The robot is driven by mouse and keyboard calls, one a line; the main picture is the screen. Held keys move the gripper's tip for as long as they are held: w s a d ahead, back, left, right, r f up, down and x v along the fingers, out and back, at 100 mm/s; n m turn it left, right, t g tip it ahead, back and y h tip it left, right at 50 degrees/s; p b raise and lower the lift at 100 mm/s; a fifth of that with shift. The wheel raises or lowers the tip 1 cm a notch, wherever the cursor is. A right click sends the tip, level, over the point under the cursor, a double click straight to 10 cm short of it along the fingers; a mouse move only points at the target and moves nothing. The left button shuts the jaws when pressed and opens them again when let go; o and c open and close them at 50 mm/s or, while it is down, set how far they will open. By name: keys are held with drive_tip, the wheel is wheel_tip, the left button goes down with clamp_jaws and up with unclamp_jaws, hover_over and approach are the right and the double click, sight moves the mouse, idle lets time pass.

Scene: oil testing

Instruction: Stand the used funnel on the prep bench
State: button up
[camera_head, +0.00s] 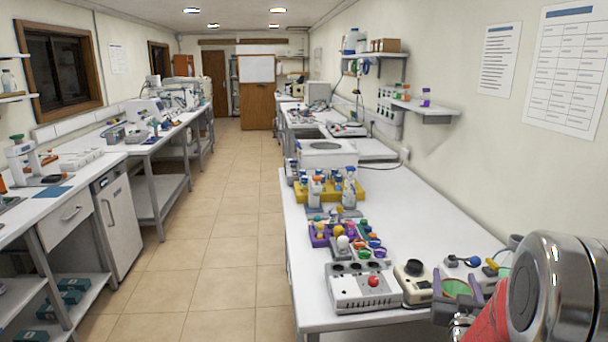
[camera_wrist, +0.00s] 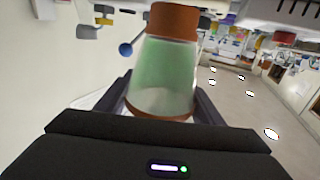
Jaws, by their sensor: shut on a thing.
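My gripper (camera_head: 464,294) is at the lower right of the head view, over the near right end of the right-hand bench (camera_head: 440,212). It is shut on a translucent green piece (camera_head: 455,287) with an orange-brown rim. In the wrist view this piece (camera_wrist: 165,75) stands between the fingers (camera_wrist: 160,98), with an orange-brown band at each end and a tapering body. I cannot tell for sure that it is the funnel. No label shows which bench is the prep bench. My arm hides the right front of the right-hand bench.
A white device with a red knob (camera_head: 373,281) and a cream device (camera_head: 413,284) stand left of my gripper. A purple rack (camera_head: 320,238) and a yellow rack (camera_head: 318,194) stand farther back. The right-hand bench is bare near the wall. The floor aisle (camera_head: 225,240) is clear.

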drive_tip(key=a+f+n+y, duration=0.2)
drive_tip(key=a+y, duration=0.1)
drive_tip(key=a, duration=0.9)
drive_tip(key=a+f+n+t+y, duration=0.1)
drive_tip(key=a+f+y, duration=0.1)
drive_tip(key=a, duration=1.1)
drive_tip(key=shift+f+n+y, duration=0.4)
drive_tip(key=shift+f, duration=0.15)
drive_tip(key=shift+w, duration=0.1)
wheel_tip(320, 180, up, 10)
drive_tip(key=w+m+h, duration=0.2)
drive_tip(key=m+h, duration=0.1)
drive_tip(key=h, duration=0.2)
drive_tip(key=shift+w+g, duration=0.25)
drive_tip(key=shift+g, duration=0.15)
